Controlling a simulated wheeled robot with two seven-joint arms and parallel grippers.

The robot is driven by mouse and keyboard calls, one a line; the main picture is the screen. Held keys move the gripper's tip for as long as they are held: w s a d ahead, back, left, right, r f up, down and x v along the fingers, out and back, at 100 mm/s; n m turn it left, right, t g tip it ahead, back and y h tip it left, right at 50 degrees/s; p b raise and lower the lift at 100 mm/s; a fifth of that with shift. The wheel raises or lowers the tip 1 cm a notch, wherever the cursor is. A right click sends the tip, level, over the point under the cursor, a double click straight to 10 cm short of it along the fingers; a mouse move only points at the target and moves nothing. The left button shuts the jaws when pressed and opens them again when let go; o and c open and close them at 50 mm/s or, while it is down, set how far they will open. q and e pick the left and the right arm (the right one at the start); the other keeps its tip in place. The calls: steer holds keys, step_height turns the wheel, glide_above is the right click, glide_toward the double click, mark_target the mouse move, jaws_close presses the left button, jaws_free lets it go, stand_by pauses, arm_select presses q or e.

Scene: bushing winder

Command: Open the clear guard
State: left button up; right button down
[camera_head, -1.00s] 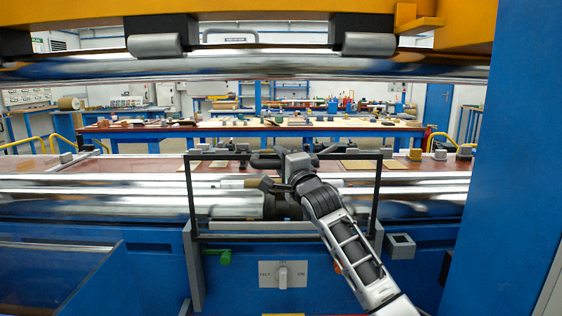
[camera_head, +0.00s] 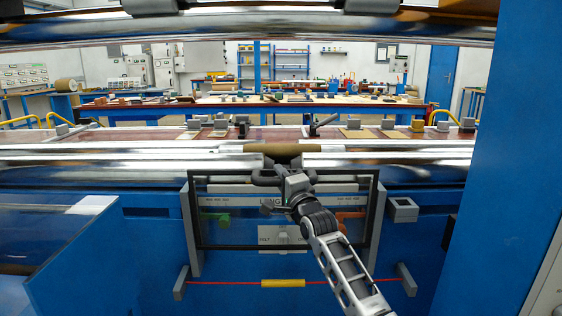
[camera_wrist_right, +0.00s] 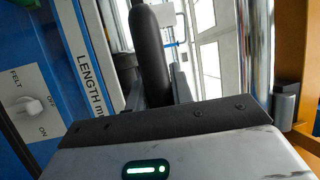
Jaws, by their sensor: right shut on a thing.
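The clear guard (camera_head: 373,215) is a see-through pane in a black frame. It is low in front of the blue machine face in the head view, and the control panel shows through it. Its dark handle bar (camera_head: 265,179) is at the top edge, and the handle also shows upright in the wrist view (camera_wrist_right: 150,60). My right gripper (camera_head: 290,181) is shut on the handle, its fingertips largely hidden. My left gripper is out of view.
Shiny rollers (camera_head: 400,160) and a brown cylinder (camera_head: 282,148) lie uncovered behind and above the guard. A red line with a yellow sleeve (camera_head: 283,283) runs below it. A FELT switch (camera_head: 282,237) sits behind the pane. A blue column (camera_head: 510,170) stands on the right.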

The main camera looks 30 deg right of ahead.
mark_target(274, 194)
step_height(274, 194, down, 6)
steer(key=shift+f+b, duration=0.15)
steer(key=shift+b, duration=1)
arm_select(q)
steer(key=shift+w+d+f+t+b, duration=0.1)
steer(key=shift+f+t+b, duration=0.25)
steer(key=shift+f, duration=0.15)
arm_select(e)
steer(key=shift+f, duration=0.7)
steer(key=c, duration=1.2)
jaws_free()
steer(key=shift+c, duration=0.2)
steer(key=shift+r, duration=0.1)
arm_select(q)
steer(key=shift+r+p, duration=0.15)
steer(key=shift+p, duration=0.35)
arm_select(e)
steer(key=v, duration=1.6)
steer(key=shift+r, duration=0.1)
